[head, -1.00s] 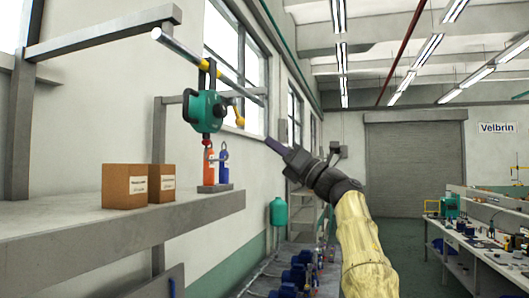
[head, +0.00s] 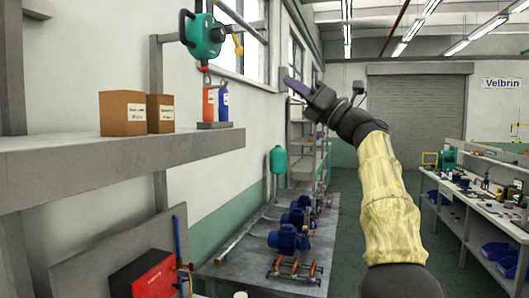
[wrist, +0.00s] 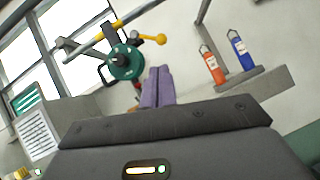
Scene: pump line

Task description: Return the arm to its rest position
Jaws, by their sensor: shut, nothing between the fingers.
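My gripper (head: 297,86) is raised in mid-air near the middle of the head view, to the right of the shelf. Its fingers point up and to the left, and my arm in its pale yellow sleeve rises from the lower right. In the wrist view the two purple fingers (wrist: 158,87) are together with nothing held between them. A green hoist (head: 204,35) hangs from a rail to the left of my gripper; it also shows beyond the fingertips in the wrist view (wrist: 126,63). My gripper appears apart from everything around it.
A grey shelf (head: 60,160) at left holds two cardboard boxes (head: 122,113) and a stand with red and blue cylinders (head: 216,104). Below, a table (head: 240,272) carries several blue pumps (head: 288,240). A white workbench (head: 450,211) stands right. Open floor lies between the tables.

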